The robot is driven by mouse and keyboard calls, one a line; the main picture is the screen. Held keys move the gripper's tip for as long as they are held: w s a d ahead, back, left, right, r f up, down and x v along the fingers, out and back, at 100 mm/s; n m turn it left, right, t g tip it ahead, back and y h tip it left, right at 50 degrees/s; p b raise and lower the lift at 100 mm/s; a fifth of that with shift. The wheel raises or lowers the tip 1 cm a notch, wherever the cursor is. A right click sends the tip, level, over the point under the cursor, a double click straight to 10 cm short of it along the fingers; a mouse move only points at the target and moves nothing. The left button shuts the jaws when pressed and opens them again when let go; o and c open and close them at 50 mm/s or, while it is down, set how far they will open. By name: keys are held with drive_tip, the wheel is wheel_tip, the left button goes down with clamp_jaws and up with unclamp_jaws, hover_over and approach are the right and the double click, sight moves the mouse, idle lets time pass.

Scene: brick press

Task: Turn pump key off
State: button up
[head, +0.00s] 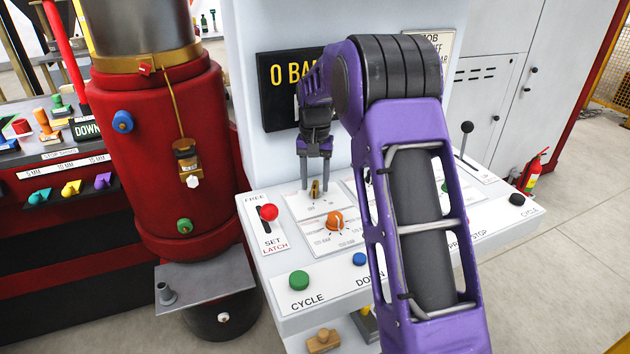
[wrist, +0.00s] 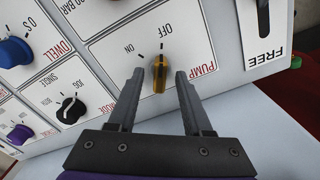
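The pump key (wrist: 159,80) is a small gold key on the white panel, beside the red PUMP label (wrist: 205,57). ON and OFF are printed above it, each with a short dark tick. Its long side runs roughly up and down in the wrist view, its upper end close to the OFF tick; I cannot tell the exact setting. My gripper (wrist: 160,74) is open, one finger on each side of the key, with gaps visible. In the head view my gripper (head: 315,152) points down over the gold key (head: 315,188) on the console.
An orange knob (head: 334,220) sits just in front of the key. A red-tipped lever (head: 268,212) stands to its left, with green (head: 299,280) and blue (head: 360,258) buttons at the front. A black selector (wrist: 70,108) is nearby. My arm hides the console's middle.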

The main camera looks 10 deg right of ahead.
sight(315, 184)
drive_tip(key=shift+r, duration=0.1)
wheel_tip(315, 184, up, 17)
drive_tip(key=shift+p, duration=0.3)
drive_tip(key=shift+r, duration=0.1)
